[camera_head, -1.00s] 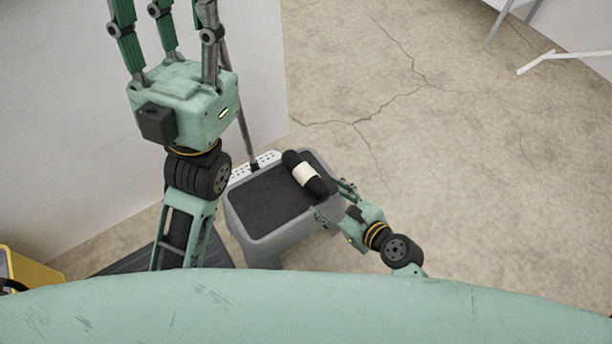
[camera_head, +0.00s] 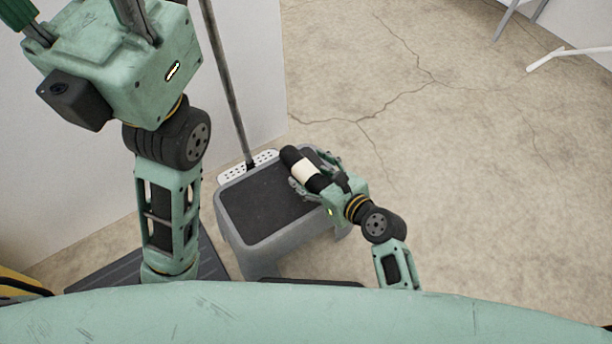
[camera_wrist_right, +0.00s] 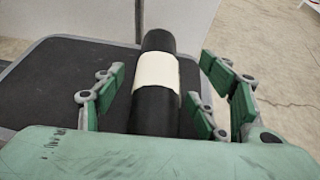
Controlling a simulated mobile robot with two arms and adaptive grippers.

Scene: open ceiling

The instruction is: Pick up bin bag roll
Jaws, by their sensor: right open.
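The bin bag roll (camera_head: 306,171) is black with a white band around its middle. It lies on the black top of a grey step stool (camera_head: 258,207), near the right side. My right gripper (camera_head: 311,168) is open, with its fingers on both sides of the roll. In the right wrist view the roll (camera_wrist_right: 155,72) lies lengthwise between the spread fingers, and its near end is hidden by my gripper's palm. My left gripper (camera_head: 90,15) is raised at the upper left of the head view, away from the roll. Its fingertips are cut off by the frame.
A thin pole (camera_head: 228,80) with a white perforated foot (camera_head: 247,166) stands just behind the stool. A white wall (camera_head: 255,60) rises at the left. Open cracked concrete floor (camera_head: 470,190) lies to the right. A yellow object (camera_head: 15,285) shows at the lower left.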

